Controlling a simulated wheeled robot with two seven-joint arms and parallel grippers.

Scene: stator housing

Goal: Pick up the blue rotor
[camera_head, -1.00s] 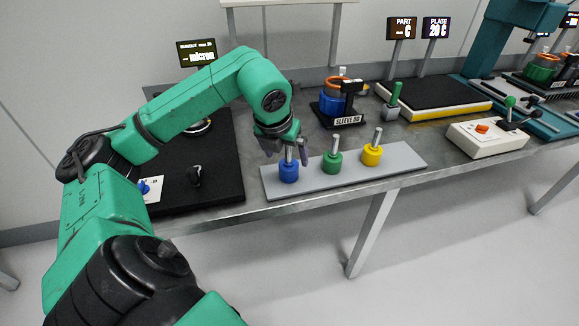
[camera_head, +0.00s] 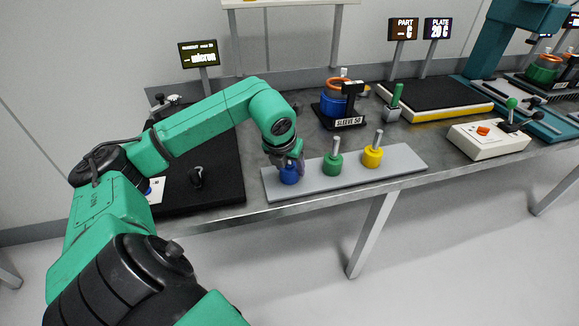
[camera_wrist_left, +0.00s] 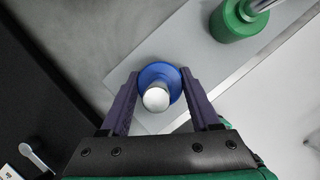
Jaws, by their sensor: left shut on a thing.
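The blue rotor (camera_head: 290,175) stands upright at the left end of the grey plate, beside the green rotor (camera_head: 332,164) and the yellow rotor (camera_head: 372,157). My left gripper (camera_head: 288,164) is down over it, fingers pointing down. In the left wrist view, the gripper (camera_wrist_left: 157,98) has one finger on each side of the blue rotor (camera_wrist_left: 160,75), whose pale shaft points up toward the camera. The gripper is shut on the rotor. The rotor still appears to rest on the plate. My right gripper is not in view.
The grey plate (camera_head: 405,163) lies along the table's front edge. A black base (camera_head: 225,180) is to its left. A black stand labelled SLEEVE (camera_head: 348,122) holds a blue and orange part behind. A white control box (camera_head: 490,140) with levers is to the right.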

